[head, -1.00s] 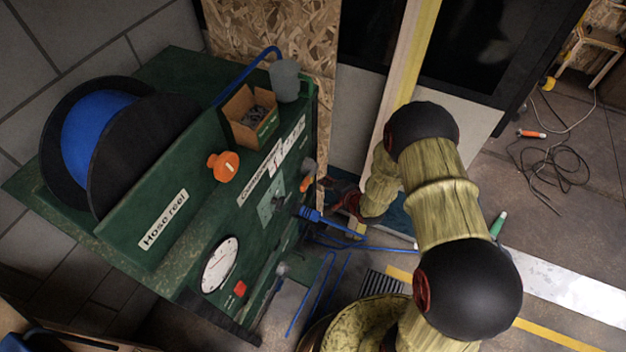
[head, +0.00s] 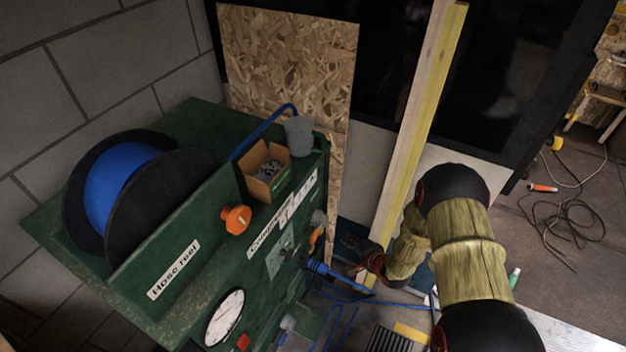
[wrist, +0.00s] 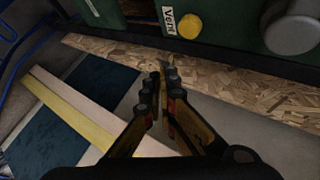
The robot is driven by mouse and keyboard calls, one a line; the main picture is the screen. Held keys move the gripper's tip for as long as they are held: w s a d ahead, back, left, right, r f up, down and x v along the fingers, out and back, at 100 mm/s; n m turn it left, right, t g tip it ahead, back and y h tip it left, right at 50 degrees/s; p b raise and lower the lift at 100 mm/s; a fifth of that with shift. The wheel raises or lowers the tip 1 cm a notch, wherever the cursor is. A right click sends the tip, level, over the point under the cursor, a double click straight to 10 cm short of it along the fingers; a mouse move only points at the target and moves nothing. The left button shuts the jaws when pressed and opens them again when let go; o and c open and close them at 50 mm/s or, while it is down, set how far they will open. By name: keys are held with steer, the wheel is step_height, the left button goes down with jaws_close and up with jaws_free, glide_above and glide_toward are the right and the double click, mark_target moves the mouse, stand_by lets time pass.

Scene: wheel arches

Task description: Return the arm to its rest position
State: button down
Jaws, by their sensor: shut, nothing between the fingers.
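My arm (head: 468,240), yellow-brown with black joints, reaches in from the lower right of the head view. Its wrist end and my gripper (head: 366,272) are small there, beside the front of the green compressor cabinet (head: 190,255) and near a blue hose fitting. In the wrist view my gripper (wrist: 162,78) points forward with its dark fingers close together. It is shut, with nothing held between the fingers. In that view the cabinet's green face (wrist: 225,25) with a yellow knob (wrist: 188,25) is beyond the fingertips, apart from them.
A blue hose reel (head: 125,185), an open carton (head: 265,170) and a grey cup (head: 299,136) are on the cabinet. A yellow-edged timber (head: 420,120) and a chipboard panel (head: 290,65) stand behind. A cable (head: 568,222) lies on the floor at right.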

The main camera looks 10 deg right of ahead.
steer(key=s+d+f+n+g+h, duration=0.2)
steer(key=s+d+f+n+g, duration=0.15)
steer(key=s+f, duration=0.4)
steer(key=s+d+r+n+g+h, duration=0.2)
steer(key=s+d+r+n+g, duration=0.2)
steer(key=s+d+r+g, duration=0.15)
steer(key=s+a+r+n+t, duration=0.1)
steer(key=s+a+r, duration=0.2)
steer(key=r, duration=1.2)
steer(key=s+a+r+n+t, duration=0.1)
steer(key=s+a+r, duration=0.3)
steer(key=r, duration=1.1)
steer(key=s+a+r+n+t, duration=0.1)
steer(key=s+a+r+n, duration=0.2)
steer(key=s+r, duration=0.6)
step_height(320, 180, up, 6)
steer(key=shift+a+r+t, duration=0.1)
steer(key=shift+a+t, duration=0.2)
steer(key=shift+a, duration=0.25)
